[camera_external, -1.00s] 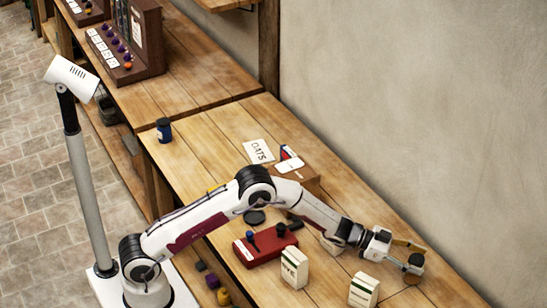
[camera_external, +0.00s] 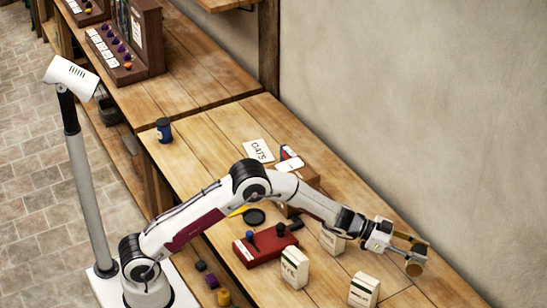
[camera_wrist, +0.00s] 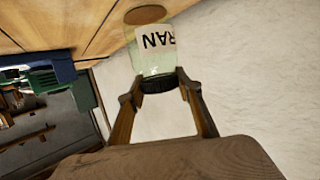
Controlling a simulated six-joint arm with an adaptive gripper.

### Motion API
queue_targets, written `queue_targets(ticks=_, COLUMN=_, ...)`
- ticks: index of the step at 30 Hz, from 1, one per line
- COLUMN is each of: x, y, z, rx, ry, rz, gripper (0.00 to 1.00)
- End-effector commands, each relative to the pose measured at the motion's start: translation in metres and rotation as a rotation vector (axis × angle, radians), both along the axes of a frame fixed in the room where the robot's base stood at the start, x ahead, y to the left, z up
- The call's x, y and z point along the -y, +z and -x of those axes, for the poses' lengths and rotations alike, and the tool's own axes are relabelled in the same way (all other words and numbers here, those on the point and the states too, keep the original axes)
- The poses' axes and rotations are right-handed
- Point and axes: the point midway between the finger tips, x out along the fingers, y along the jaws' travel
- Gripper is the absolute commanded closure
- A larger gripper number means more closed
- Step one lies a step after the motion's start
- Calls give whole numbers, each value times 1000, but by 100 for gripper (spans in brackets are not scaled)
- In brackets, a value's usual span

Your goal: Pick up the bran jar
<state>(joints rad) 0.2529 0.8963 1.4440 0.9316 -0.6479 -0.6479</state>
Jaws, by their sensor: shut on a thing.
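The bran jar (camera_wrist: 157,45) is pale greenish glass with a white label reading "RAN" upside down and a brown round end at the top of the wrist view. My gripper (camera_wrist: 160,88) is shut on the jar's near end, with one finger on each side and a dark band between them. In the external view my gripper (camera_external: 404,254) is over the right end of the bench. There the jar is mostly hidden by the fingers, and a brown round end (camera_external: 414,269) shows below them. I cannot tell the exact gap to the bench.
White-and-green boxes, one marked RYE (camera_external: 295,268) and another (camera_external: 364,290), stand on the bench near my arm. A red box (camera_external: 264,249) and an OATS card (camera_external: 258,150) lie farther left. A blue jar (camera_external: 164,130) stands at the bench's left edge. The wall runs behind.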

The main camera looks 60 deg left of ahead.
Motion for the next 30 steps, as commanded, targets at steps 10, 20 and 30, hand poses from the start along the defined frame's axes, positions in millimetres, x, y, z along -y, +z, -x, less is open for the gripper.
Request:
queue_targets(ticks=10, x=1, y=50, z=0, rx=5, ry=-2, rz=2, gripper=95)
queue_targets(ticks=20, x=0, y=61, z=0, rx=3, ry=0, rz=1, gripper=95)
queue_targets(ticks=30, x=0, y=61, z=0, rx=3, ry=0, rz=1, gripper=95)
